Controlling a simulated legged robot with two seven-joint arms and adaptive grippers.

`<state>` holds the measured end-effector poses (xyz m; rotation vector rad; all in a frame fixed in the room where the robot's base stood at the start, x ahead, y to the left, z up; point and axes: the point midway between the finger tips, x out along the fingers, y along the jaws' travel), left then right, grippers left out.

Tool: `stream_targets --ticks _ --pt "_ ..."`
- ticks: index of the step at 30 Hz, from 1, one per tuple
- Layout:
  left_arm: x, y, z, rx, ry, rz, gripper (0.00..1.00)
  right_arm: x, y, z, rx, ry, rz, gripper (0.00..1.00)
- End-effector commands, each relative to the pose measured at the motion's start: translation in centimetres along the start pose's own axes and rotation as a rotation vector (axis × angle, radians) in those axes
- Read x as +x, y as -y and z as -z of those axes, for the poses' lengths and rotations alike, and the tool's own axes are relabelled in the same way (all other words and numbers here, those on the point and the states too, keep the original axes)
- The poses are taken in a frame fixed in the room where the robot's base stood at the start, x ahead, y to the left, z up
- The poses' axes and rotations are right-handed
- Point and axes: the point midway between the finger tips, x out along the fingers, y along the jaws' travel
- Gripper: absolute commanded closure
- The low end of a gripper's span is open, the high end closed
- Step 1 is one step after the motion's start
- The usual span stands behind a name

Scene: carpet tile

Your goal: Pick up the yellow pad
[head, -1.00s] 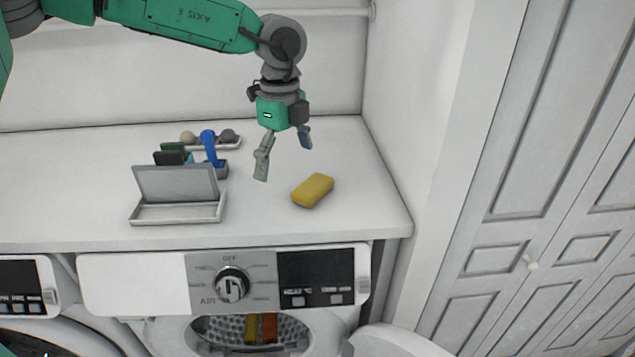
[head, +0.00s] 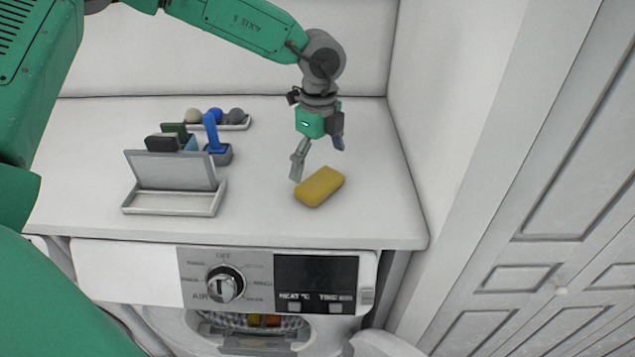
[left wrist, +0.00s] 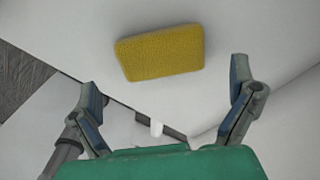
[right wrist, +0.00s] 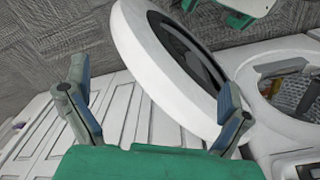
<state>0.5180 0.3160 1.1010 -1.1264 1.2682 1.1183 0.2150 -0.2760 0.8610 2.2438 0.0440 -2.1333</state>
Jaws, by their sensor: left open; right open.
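The yellow pad (head: 320,187) lies flat on the white countertop near its front right part. It also shows in the left wrist view (left wrist: 160,53), ahead of the fingers and centred between them. My left gripper (head: 318,160) is open and empty, pointing down just behind and above the pad, apart from it. Its two spread fingers also show in the left wrist view (left wrist: 166,95). My right gripper (right wrist: 155,100) shows only in the right wrist view. It is open and empty, low in front of the machines, with the round door beyond its fingers.
Left of the pad stand an open grey-lidded case (head: 175,203), a small holder with a blue-handled item (head: 212,135) and a tray of balls (head: 235,126). A wall closes the right side. Below, the dryer's round door (right wrist: 165,65) is open.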

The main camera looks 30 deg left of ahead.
Motion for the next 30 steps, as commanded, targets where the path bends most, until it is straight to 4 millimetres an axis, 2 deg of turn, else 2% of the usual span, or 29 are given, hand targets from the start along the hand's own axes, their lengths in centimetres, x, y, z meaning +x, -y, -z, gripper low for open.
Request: stream_targets --ticks 7,15,24,27,30 --pt "1.7 -0.2 0.3 0.001 0.005 -0.002 0.00 -0.5 0.0 0.1 0.000 -0.001 0.000 0.00" --pt "5.6 -0.3 -0.4 0.002 0.002 -0.001 0.00 -1.3 0.0 0.1 0.001 -0.001 0.000 0.00" --pt "6.1 -0.3 -0.5 0.001 0.000 0.003 0.00 -1.3 0.0 0.1 0.000 -0.001 0.000 0.00" --pt "6.1 -0.3 -0.5 0.002 0.001 0.002 0.29 -1.3 0.0 0.1 0.000 -0.001 0.000 0.00" --pt "6.0 -0.2 -0.4 0.002 0.002 0.002 0.29 -1.3 0.0 0.1 0.000 -0.001 0.000 0.00"
